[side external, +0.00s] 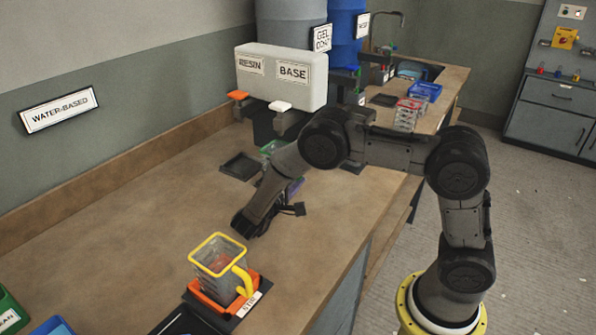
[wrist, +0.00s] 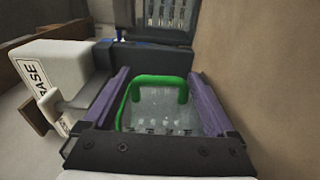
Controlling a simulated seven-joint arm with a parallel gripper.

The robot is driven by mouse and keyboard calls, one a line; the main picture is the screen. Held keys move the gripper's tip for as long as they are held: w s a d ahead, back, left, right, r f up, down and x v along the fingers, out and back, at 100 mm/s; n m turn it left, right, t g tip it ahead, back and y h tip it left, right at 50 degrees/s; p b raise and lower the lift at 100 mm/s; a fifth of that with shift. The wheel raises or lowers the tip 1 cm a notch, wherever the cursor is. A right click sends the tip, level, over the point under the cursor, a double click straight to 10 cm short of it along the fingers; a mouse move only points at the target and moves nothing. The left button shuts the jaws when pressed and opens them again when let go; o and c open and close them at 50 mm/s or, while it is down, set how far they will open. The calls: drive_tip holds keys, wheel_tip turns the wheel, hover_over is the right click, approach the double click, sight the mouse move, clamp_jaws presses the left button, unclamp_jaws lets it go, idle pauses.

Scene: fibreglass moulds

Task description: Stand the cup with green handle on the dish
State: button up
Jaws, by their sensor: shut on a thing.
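The cup with green handle (wrist: 158,120) is clear with a green rim and sits between the purple fingers of my gripper (wrist: 160,75), which is shut on it. In the side view my arm hides most of the gripper; a bit of purple finger (side external: 295,186) shows, and a green patch (side external: 271,147) beside the arm looks like part of the cup. A dark, shallow square dish (side external: 240,167) lies on the counter left of my arm and looks empty. Whether the cup touches anything below is hidden.
A white resin tank (side external: 282,78) with two spouts stands behind the dish; it also shows in the wrist view (wrist: 62,75). A yellow-handled cup (side external: 218,262) stands on an orange base in front. Clear stacked containers (side external: 408,115) stand farther back. The counter's middle is clear.

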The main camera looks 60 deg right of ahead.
drive_tip(key=o, duration=1.2)
